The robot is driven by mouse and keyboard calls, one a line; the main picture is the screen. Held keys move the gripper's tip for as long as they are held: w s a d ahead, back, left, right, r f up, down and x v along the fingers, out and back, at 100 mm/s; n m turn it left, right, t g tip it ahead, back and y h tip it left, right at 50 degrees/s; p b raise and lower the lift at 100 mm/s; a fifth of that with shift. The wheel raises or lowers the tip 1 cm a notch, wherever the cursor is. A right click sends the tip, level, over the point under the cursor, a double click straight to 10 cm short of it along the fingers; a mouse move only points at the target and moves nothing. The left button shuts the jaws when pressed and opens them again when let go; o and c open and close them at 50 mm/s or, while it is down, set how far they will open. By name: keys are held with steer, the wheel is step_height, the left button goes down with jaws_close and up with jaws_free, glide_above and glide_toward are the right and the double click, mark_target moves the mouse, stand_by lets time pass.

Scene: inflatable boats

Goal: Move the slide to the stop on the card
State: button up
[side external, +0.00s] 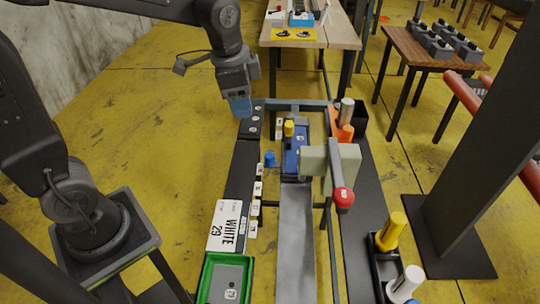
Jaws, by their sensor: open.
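A blue slide (296,152) with a yellow knob (289,128) sits near the far end of a grey rail (295,240). Small white labels (257,189) line the rail's left side; their print is too small to read. A blue peg (269,159) stands beside the upper labels. A white card (229,226) reads "WHITE" and "29", with a small dark box of unreadable text. My gripper (240,108) is open, pointing down above the far left of the bench, left of the slide and apart from it. Its blue tips show; the gap between them is hard to see.
A beige block (313,168) and a lever with a red ball (343,197) stand right of the slide, partly over the rail. An orange cone (346,132) and white cylinder (347,110) stand behind. A green tray (209,284) lies front left; yellow (391,231) and white cylinders (407,283) front right.

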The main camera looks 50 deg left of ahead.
mark_target(269, 155)
steer(key=w+f+m+g, duration=0.2)
steer(key=w+f+m, duration=0.2)
steer(key=w+f, duration=0.35)
step_height(269, 155, down, 14)
steer(key=shift+w+a+r, duration=0.1)
steer(key=shift+a+r, duration=0.05)
jaws_close()
stand_by(0.5)
